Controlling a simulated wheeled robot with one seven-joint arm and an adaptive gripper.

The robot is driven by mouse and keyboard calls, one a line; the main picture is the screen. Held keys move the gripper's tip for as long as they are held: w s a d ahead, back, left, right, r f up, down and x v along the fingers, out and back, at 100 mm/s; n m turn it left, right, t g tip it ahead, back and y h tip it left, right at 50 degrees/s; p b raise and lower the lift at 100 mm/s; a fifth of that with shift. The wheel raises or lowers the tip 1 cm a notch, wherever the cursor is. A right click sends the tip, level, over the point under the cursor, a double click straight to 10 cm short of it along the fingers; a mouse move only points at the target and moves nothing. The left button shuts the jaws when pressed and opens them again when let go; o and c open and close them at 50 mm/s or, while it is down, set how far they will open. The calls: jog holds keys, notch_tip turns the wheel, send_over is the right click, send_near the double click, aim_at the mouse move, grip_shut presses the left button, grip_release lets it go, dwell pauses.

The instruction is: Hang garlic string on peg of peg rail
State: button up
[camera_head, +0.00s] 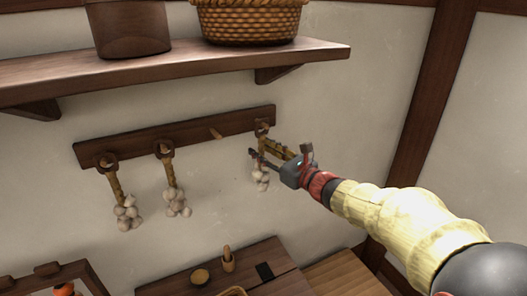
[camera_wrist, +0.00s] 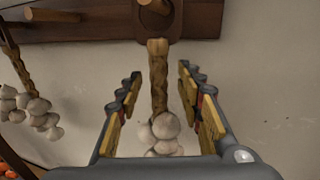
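The dark wooden peg rail (camera_head: 192,134) is fixed to the wall below the shelf. One garlic string (camera_head: 262,178) hangs at its right end, with its loop around the rightmost peg (camera_head: 262,127). In the wrist view this garlic string (camera_wrist: 158,85) hangs down between the fingers, its loop (camera_wrist: 160,14) at the peg and its bulbs low. My gripper (camera_head: 268,160), also in the wrist view (camera_wrist: 158,98), is open, with a gap on each side of the braid. Two more garlic strings (camera_head: 117,190) (camera_head: 172,185) hang from the left pegs. The peg between (camera_head: 215,133) is bare.
The shelf (camera_head: 180,70) juts out above the rail, carrying a wooden tub (camera_head: 130,30) and a wicker basket (camera_head: 248,22). Below are a wooden table (camera_head: 225,275) with a mortar and pestle (camera_head: 228,260) and a small bowl (camera_head: 200,276). A timber post (camera_head: 425,110) stands right.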

jog(key=v, duration=1.2)
jog(key=s+a+f+n+g+h+b, duration=0.1)
jog(key=s+a+f+n+g, duration=0.1)
jog(key=s+f+n+g, duration=0.4)
jog(key=s+a+f+n+g+h+b, duration=0.1)
jog(key=s+a+f+n+g, duration=0.15)
jog(key=s+f+n, duration=0.6)
jog(key=s+d+f+n+h+b, duration=0.8)
jog(key=s+d+f+n+b, duration=0.3)
jog(key=s+n+b, duration=0.3)
jog(key=shift+s+d+f+h, duration=0.4)
jog(key=shift+s+f, duration=0.15)
jog(key=shift+s, duration=0.3)
dwell(1.6)
